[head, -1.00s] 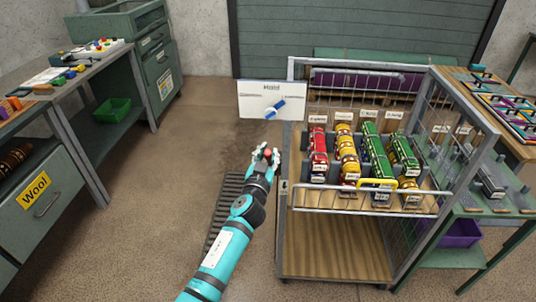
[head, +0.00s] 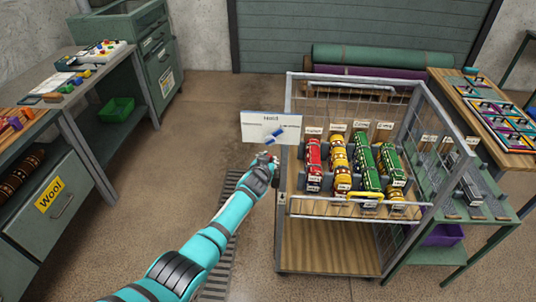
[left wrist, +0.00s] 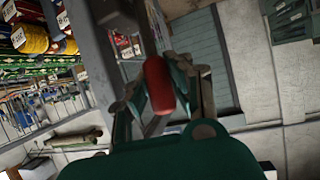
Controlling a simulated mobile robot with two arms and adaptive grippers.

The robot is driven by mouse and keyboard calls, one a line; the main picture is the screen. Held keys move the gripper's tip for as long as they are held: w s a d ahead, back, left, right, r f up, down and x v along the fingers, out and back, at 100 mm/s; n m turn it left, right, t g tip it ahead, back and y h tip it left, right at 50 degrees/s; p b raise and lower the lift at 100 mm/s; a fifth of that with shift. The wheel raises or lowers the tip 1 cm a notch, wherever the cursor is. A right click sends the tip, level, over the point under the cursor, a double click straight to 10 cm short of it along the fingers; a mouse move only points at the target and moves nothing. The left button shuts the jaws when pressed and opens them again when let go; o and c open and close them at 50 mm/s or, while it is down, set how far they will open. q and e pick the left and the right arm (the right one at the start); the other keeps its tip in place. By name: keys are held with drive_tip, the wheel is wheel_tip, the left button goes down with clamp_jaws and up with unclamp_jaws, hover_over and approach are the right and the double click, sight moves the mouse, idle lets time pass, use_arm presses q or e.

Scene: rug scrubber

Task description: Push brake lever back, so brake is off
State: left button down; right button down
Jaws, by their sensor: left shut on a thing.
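My left gripper (head: 265,160) is at the front left corner of the wire cart, just below the white sign panel. In the left wrist view a red rounded knob (left wrist: 156,84), apparently the brake lever's grip, sits between the two fingers, and they are shut on it. The knob is hidden behind the gripper in the head view, and the lever's lower part cannot be made out. The white panel (head: 255,130) carries a blue pointer (head: 276,135) tilted up to the right. My right gripper is not in view.
The wire cart (head: 330,247) holds rows of red, yellow and green spools (head: 366,168). A green side table (head: 460,205) stands at its right. A workbench with a "Wool" drawer (head: 62,195) is at the left. The floor (head: 185,150) between is clear, with a grate under my arm.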

use_arm(q)
drive_tip(key=shift+w+d+g, duration=0.1)
drive_tip(key=shift+w+g, duration=0.2)
drive_tip(key=c, duration=1.1)
unclamp_jaws()
drive_tip(key=shift+v, duration=4)
drive_tip(key=shift+w, duration=0.1)
drive_tip(key=shift+c, duration=0.4)
